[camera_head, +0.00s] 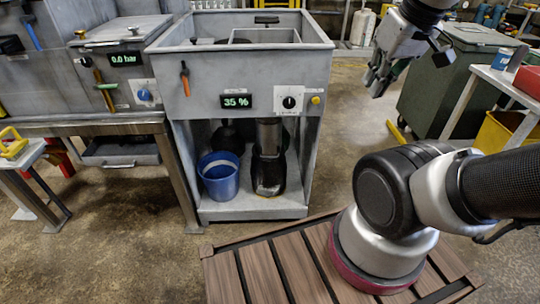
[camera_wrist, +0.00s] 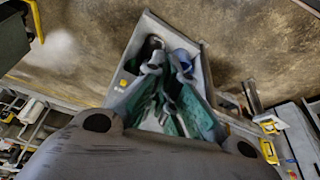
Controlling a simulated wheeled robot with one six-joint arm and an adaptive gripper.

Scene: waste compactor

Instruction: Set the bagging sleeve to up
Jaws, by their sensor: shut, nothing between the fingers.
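The grey machine (camera_head: 250,150) with the "35 %" display stands at the middle of the head view. In its open lower bay hangs a grey vertical tube (camera_head: 268,135) with a dark lower part (camera_head: 268,175); this may be the bagging sleeve, though no label is readable. A small orange-handled lever (camera_head: 184,78) sits at the left of the front panel. My gripper (camera_head: 376,84) is in the air to the right of the machine, apart from it. In the wrist view its fingers (camera_wrist: 167,66) are shut and empty, partly covering the machine behind them.
A blue bucket (camera_head: 219,178) stands in the bay beside the tube. The panel also has a black knob (camera_head: 289,102) and a yellow button (camera_head: 315,99). A green bin (camera_head: 440,85) and a white table (camera_head: 500,78) stand at right. The floor before the machine's left is clear.

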